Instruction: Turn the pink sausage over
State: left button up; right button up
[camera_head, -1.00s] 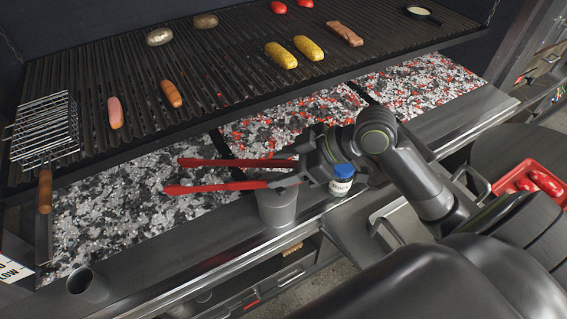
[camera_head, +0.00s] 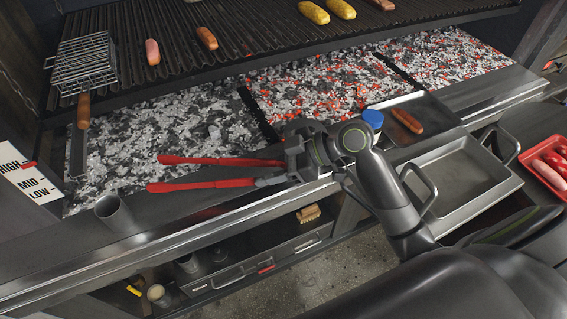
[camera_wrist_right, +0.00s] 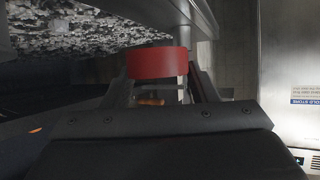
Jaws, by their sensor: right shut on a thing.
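The pink sausage (camera_head: 152,52) lies on the grill grate (camera_head: 250,30) at the upper left. My right gripper (camera_head: 286,162) is shut on the red tongs (camera_head: 215,161), over the counter's front edge. The two tong arms point left, spread apart with nothing between them, well short of the sausage. In the right wrist view, a red part of the tongs (camera_wrist_right: 157,62) shows between the fingers. My left gripper is not in view.
An orange-brown sausage (camera_head: 206,38) lies right of the pink one. A wire basket (camera_head: 85,62) stands left of it. A grey cup (camera_head: 113,212), a blue-capped jar (camera_head: 373,118) and a metal tray (camera_head: 462,185) are along the front. Coals (camera_head: 170,135) lie below the grate.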

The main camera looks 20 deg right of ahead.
jog(key=f+b, duration=0.2)
jog(key=f, duration=0.1)
jog(key=f+b, duration=0.3)
jog(key=f, duration=0.1)
jog(key=f+b, duration=0.2)
jog(key=f, duration=0.1)
jog(key=shift+w+a+f+b, duration=0.2)
jog(key=shift+w+f+b, duration=0.1)
jog(key=shift+f+b, duration=0.05)
dwell(0.3)
jog(key=o, duration=0.7)
jog(key=p+v, duration=0.6)
jog(key=v, duration=1.1)
jog(key=shift+d+p, duration=0.2)
jog(key=shift+p, duration=0.2)
